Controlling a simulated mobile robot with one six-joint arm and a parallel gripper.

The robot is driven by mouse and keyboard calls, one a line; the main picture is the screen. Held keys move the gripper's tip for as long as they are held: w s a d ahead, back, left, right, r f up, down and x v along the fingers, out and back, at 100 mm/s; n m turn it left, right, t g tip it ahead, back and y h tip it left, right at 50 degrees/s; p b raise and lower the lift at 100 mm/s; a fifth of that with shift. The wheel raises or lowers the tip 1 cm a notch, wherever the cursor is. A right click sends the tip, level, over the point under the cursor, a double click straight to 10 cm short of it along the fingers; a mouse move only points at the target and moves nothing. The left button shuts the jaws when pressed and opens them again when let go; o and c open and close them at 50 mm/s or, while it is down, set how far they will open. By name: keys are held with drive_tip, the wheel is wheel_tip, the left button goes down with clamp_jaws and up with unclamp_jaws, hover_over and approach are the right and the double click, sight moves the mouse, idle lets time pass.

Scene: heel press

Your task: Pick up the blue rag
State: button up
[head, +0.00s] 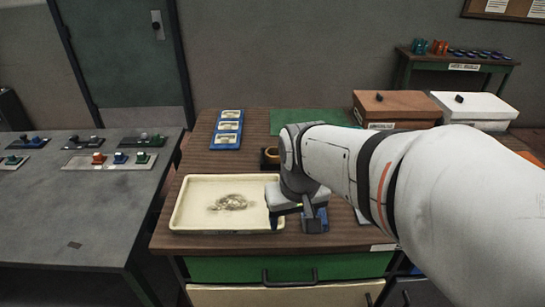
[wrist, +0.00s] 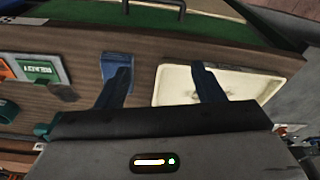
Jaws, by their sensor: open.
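In the head view only a bit of blue (head: 323,214) shows beside my gripper, which covers the rest. My gripper (head: 300,222) points down at the right edge of the tray and is empty. In the wrist view my gripper (wrist: 160,70) has its fingers spread apart. The left finger overlaps the rag in the picture and the right finger overlaps the tray. I cannot tell whether either finger touches anything.
The cream tray (head: 188,218) has a brownish stain inside. A small dark cup (head: 271,157) stands behind it. A blue holder (head: 228,129), a green mat (head: 306,120), a brown box (head: 395,108) and a white box (head: 470,103) lie farther back. A grey table (head: 75,210) stands left.

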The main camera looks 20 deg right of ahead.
drive_tip(key=o, duration=0.5)
drive_tip(key=shift+m+g, duration=0.6)
drive_tip(key=shift+m, duration=0.2)
drive_tip(key=w+d, duration=0.2)
drive_tip(key=w+d+f+p, duration=0.1)
drive_tip(key=w+d, duration=0.3)
drive_tip(key=shift+w+f, duration=0.25)
drive_tip(key=shift+w, duration=0.15)
drive_tip(key=shift+c, duration=0.2)
drive_tip(key=shift+o, duration=0.2)
drive_tip(key=shift+m+g, duration=0.4)
drive_tip(key=w+d, duration=0.1)
drive_tip(key=d+f, duration=0.1)
drive_tip(key=w+d+f+p, duration=0.1)
drive_tip(key=shift+w+d, duration=0.35)
drive_tip(key=shift+d, duration=0.05)
drive_tip(key=shift+w+d+f, duration=0.1)
drive_tip(key=shift+d+f, duration=0.1)
drive_tip(key=shift+f, duration=0.15)
drive_tip(key=shift+s+f+p, duration=0.2)
drive_tip(key=shift+f+p, duration=0.2)
drive_tip(key=shift+f, duration=3.35)
